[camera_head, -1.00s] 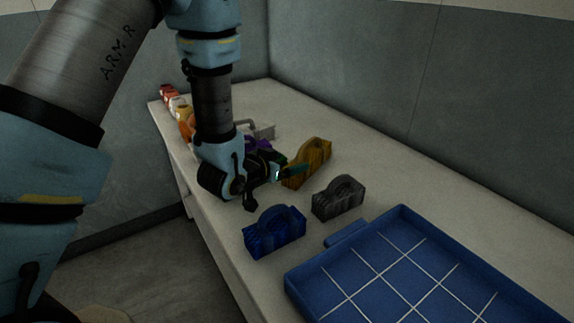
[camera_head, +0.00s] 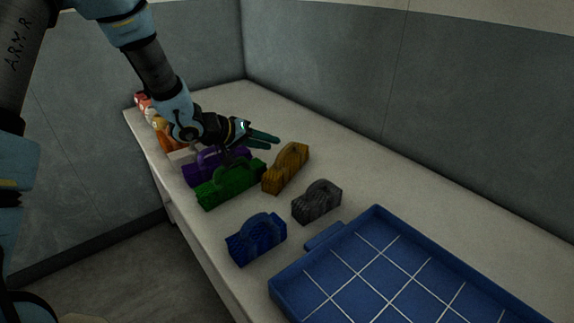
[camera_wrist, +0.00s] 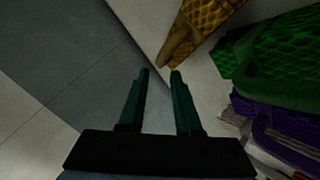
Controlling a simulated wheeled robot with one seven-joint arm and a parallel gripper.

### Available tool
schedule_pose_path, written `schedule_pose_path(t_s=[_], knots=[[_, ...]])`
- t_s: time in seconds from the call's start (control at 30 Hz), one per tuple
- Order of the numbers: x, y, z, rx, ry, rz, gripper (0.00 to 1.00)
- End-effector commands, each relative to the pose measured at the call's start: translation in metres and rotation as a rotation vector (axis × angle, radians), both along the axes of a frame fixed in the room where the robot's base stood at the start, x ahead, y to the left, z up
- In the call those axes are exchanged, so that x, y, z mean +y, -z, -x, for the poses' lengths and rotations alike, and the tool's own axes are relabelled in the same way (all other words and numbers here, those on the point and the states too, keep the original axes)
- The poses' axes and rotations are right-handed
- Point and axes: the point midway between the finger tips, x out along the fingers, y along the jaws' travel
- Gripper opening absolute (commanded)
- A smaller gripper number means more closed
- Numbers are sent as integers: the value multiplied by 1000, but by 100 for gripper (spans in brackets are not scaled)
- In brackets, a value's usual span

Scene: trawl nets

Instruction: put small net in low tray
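The low tray is a shallow blue tray with white grid lines (camera_head: 388,213) at the lower right in the head view. Several handled net bundles stand left of it: grey (camera_head: 316,204), blue (camera_head: 257,240), gold (camera_head: 287,168), green (camera_head: 230,187) and purple (camera_head: 203,168). The grey one looks smallest; I cannot tell surely which is the small net. My gripper (camera_head: 274,139) is above the table behind the green and gold bundles. In the wrist view, its fingers (camera_wrist: 160,72) are apart with nothing between them. The gold (camera_wrist: 207,22), green (camera_wrist: 283,52) and purple (camera_wrist: 275,124) bundles are right of them.
More items, including an orange one (camera_head: 172,138) and a red one (camera_head: 142,101), line the table's far left end, partly hidden by my arm. A grey wall (camera_head: 450,130) rises behind the table (camera_head: 350,140). The strip between wall and bundles is clear.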

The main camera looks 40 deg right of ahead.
Motion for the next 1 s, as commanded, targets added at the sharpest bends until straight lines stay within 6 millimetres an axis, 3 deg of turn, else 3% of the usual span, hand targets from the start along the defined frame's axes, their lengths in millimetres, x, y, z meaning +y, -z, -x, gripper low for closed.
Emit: schedule_pose_path(t_s=[0.63,0.97,1.0], knots=[[-60,41,7,-1,1,-1,33],[-66,46,7,-1,0,1,33],[-66,46,7,-1,0,1,28]])
